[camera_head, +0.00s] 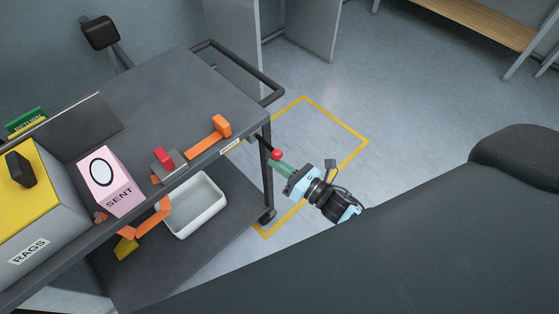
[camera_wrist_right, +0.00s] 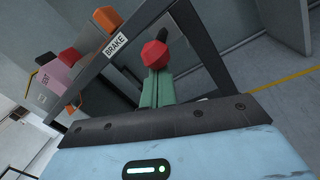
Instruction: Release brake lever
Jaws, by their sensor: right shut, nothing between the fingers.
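The brake lever is a dark rod ending in a red knob (camera_head: 278,154), sticking out from the right end of the grey cart, close to the white BRAKE label (camera_head: 229,146). In the right wrist view the red knob (camera_wrist_right: 153,53) is just beyond the green fingertips, with the label (camera_wrist_right: 115,46) to its left. My right gripper (camera_head: 281,165) has its green fingers shut and empty, pointing at the knob. In the head view the fingertips appear at the knob's lower edge; I cannot tell whether they touch. My left gripper is not in view.
The cart top (camera_head: 175,90) holds a pink SENT box (camera_head: 107,181), a yellow-lidded RAGS bin (camera_head: 40,225), a red block (camera_head: 164,157) and an orange piece (camera_head: 221,126). A white tub (camera_head: 195,205) sits on the lower shelf.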

